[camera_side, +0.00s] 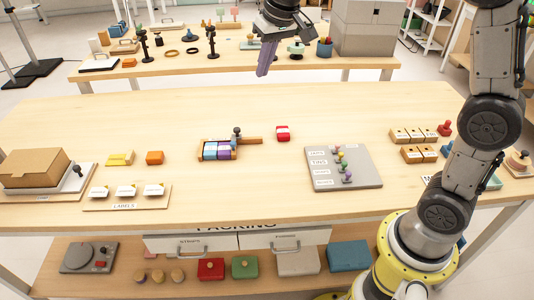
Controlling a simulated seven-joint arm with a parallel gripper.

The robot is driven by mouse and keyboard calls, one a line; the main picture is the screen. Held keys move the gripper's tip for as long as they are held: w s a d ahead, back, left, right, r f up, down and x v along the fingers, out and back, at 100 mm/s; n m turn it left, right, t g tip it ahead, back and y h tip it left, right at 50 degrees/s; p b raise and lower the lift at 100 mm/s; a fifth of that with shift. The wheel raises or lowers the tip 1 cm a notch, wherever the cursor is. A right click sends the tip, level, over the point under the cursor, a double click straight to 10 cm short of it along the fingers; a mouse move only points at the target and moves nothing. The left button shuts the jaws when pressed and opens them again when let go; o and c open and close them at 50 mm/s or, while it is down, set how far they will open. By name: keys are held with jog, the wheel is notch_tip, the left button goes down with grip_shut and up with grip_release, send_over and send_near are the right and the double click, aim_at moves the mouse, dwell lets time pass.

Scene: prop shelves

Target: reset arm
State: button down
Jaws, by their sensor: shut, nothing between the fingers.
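My gripper (263,73) hangs above the far side of the near table, at the top middle of the side view. Its purple-grey fingers are together, point down and hold nothing. It is apart from everything on the near table. My arm comes in from the right of the picture, and part of it runs out of view at the top.
The table's far middle is clear. A second table stands behind.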

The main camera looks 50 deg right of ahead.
jog(key=s+r+t, duration=0.1)
jog(key=s+r, duration=0.4)
jog(key=s, duration=0.6)
jog(key=s+f+n, duration=0.1)
jog(key=s+f, duration=0.3)
jog(key=s, duration=0.4)
jog(key=s+f+n, duration=0.1)
jog(key=s+f, duration=0.4)
jog(key=s, duration=0.4)
jog(key=shift+a+n+t, duration=0.25)
jog(key=shift+n+t, duration=0.05)
jog(key=shift+t, duration=0.1)
jog(key=shift+s, duration=0.1)
